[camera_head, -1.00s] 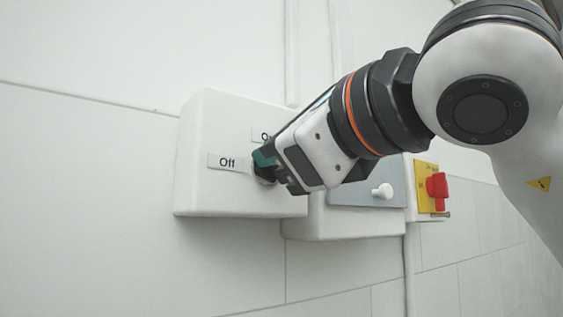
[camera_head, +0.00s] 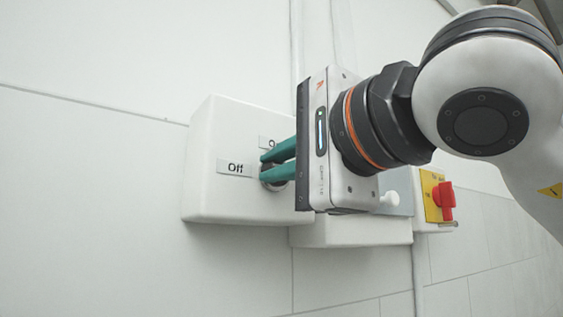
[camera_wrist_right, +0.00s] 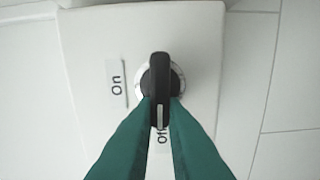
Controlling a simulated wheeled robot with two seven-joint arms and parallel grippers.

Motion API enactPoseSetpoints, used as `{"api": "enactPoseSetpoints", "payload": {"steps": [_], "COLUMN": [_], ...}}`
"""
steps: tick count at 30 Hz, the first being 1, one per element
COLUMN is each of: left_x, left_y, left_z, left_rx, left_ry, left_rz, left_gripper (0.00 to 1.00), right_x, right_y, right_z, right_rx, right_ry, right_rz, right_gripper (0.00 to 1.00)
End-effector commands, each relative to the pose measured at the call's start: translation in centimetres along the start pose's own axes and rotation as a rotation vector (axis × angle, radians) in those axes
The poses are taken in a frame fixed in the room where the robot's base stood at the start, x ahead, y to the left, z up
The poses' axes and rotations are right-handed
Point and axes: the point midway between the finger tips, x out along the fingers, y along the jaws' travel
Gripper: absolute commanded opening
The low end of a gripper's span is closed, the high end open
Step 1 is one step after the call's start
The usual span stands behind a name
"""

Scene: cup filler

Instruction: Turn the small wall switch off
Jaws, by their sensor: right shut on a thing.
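The small wall switch is a black rotary knob (camera_wrist_right: 159,75) on a white wall box (camera_head: 225,125). In the right wrist view its white line points down at the "Off" label (camera_wrist_right: 162,139), partly hidden between my fingers. The "On" label (camera_wrist_right: 116,84) is to the left of the knob. In the head view the "Off" label (camera_head: 236,169) is clear and the other label is partly covered. My right gripper (camera_head: 264,166) has its green fingers closed around the lower end of the knob. The fingers hide most of the knob in the head view. My left gripper is not in view.
A second box with a grey panel and a small white knob (camera_head: 389,198) is on the right, partly behind my right gripper. Beyond it is a red rotary switch (camera_head: 444,200) on a yellow plate. The wall to the left is bare.

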Motion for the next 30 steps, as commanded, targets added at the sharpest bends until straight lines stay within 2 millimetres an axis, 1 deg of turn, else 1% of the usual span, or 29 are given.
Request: {"api": "enactPoseSetpoints", "payload": {"steps": [7, 19, 20, 21, 24, 30], "left_x": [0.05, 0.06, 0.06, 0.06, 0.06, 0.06], "left_y": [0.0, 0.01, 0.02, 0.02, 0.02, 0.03], "left_z": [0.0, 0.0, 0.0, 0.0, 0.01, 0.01], "left_rx": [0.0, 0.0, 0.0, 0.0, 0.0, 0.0], "left_ry": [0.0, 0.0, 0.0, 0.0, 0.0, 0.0], "left_rz": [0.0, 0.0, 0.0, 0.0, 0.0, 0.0], "left_gripper": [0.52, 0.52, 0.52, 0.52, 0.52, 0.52], "right_x": [-0.02, -0.01, -0.01, 0.0, 0.0, 0.01], "right_y": [-0.08, -0.14, -0.14, -0.15, -0.15, -0.14], "right_z": [-0.04, -0.06, -0.06, -0.06, -0.05, -0.03], "right_rx": [-0.049, -0.055, -0.055, -0.055, -0.054, -0.053], "right_ry": [0.001, 0.001, 0.001, 0.001, 0.001, 0.0], "right_rz": [0.001, -0.001, -0.001, -0.001, -0.001, -0.001], "right_gripper": [0.0, 0.0, 0.13, 0.19, 0.33, 0.33]}}
